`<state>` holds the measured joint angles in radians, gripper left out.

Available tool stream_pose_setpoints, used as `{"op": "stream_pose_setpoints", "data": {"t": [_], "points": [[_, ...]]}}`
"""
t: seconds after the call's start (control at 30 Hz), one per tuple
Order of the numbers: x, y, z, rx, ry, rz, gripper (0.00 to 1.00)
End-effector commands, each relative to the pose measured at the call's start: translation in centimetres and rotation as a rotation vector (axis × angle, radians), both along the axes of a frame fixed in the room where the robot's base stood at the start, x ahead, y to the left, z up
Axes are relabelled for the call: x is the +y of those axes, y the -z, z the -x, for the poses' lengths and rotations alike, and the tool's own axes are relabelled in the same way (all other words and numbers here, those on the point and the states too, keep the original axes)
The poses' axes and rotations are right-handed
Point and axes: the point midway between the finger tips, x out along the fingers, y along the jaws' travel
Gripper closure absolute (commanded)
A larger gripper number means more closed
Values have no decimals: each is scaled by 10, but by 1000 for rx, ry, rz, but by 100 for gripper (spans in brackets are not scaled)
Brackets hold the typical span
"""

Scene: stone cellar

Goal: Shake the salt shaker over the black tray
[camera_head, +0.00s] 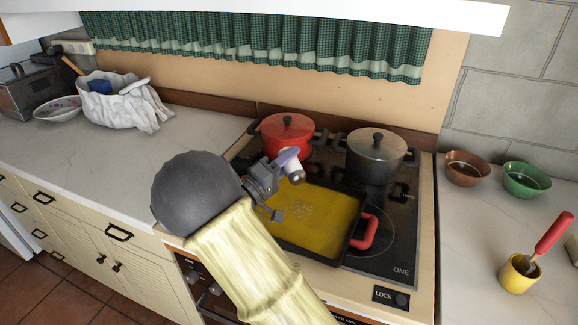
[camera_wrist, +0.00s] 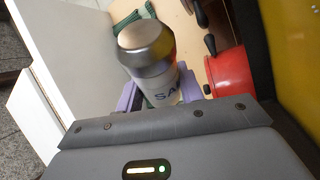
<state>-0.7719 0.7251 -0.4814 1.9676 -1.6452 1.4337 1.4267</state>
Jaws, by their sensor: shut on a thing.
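The salt shaker (camera_wrist: 158,70) has a metal cap and a white body with the letters "SA" visible. My gripper (camera_head: 284,162) has purple fingers shut around its body. In the head view the shaker (camera_head: 295,171) is small, pale and tilted, above the far left part of the black tray. The black tray (camera_head: 346,240) is a square pan with a red handle on the stove, holding a yellow layer (camera_head: 318,222) with pale specks near its middle. My arm hides the tray's left side. A yellow corner of its contents shows in the wrist view (camera_wrist: 300,40).
A red pot (camera_head: 287,133) and a dark grey pot (camera_head: 376,155) stand behind the tray. Brown (camera_head: 466,168) and green bowls (camera_head: 526,180) and a yellow cup (camera_head: 520,273) are on the right counter. The left counter (camera_head: 120,165) has clear room.

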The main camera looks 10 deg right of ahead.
Motion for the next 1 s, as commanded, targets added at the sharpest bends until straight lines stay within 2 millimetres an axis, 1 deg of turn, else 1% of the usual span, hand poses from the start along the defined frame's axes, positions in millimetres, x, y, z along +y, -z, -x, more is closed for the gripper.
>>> {"op": "stream_pose_setpoints", "data": {"t": [0.03, 0.27, 0.67, 0.77, 0.9, 1.0], "points": [[0, 2, 0, -12, 0, -2, 92], [0, 0, 0, -51, 0, -10, 92], [0, -2, 1, -56, 1, -11, 92], [0, -10, 1, -57, 0, -11, 92], [0, -26, 1, -56, -1, -12, 92], [0, -32, 1, -55, -1, -11, 92]]}}
